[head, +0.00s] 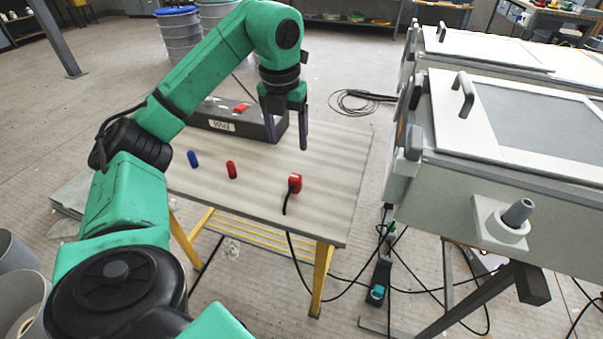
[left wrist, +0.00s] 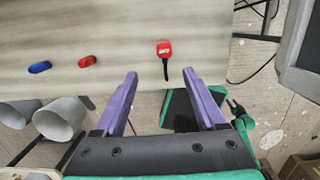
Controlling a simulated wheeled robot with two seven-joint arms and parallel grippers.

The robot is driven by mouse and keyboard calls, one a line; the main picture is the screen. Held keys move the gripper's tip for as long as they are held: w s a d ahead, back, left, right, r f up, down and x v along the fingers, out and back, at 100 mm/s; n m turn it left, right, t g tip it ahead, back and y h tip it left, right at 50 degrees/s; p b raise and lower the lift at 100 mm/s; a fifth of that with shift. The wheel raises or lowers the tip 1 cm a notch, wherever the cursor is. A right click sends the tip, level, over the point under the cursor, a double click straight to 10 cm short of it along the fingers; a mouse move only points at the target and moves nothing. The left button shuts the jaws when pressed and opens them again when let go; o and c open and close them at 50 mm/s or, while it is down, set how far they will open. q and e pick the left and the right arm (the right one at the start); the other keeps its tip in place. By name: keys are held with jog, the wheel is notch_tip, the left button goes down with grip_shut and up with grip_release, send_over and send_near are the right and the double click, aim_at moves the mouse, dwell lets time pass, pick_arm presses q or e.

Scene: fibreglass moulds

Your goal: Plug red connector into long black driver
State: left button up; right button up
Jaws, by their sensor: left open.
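The red connector (head: 295,183) stands on the table near its front edge, with a black cable running from it over the edge. It also shows in the left wrist view (left wrist: 164,48), just beyond the fingertips and between their lines. The long black driver (head: 252,122) lies along the back of the table, with a white label and a red part on top, partly hidden by my arm and gripper. My left gripper (head: 287,146) is open and empty above the table, its purple fingers pointing down, apart from the connector. My right gripper is not in view.
A small red piece (head: 231,170) and a blue piece (head: 193,158) stand on the table (head: 325,190) left of the connector. A grey-white mould cabinet (head: 500,150) stands close to the right. Cables lie on the floor. The table's right part is clear.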

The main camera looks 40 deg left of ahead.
aim_at(295, 177)
pick_arm(q)
jog(key=f+b, duration=0.1)
jog(key=f, duration=0.5)
jog(key=f+b, duration=0.1)
jog(key=f, duration=0.1)
jog(key=shift+w+a+f+b, duration=0.15)
jog(key=shift+w+f+b, duration=0.2)
jog(key=shift+w+f, duration=0.15)
jog(key=shift+f, duration=0.15)
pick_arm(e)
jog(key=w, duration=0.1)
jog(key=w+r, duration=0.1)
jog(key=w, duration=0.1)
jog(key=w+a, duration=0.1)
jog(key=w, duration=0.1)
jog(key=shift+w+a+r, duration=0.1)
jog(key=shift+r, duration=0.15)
pick_arm(q)
jog(key=f, duration=0.4)
jog(key=shift+w+d+f+b, duration=0.25)
jog(key=shift+w+d+b, duration=0.05)
jog(key=shift+w+b, duration=0.1)
jog(key=shift+f, duration=0.4)
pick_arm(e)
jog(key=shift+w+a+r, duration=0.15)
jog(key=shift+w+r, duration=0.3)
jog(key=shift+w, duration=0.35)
pick_arm(q)
jog(key=shift+r, duration=0.1)
grip_shut()
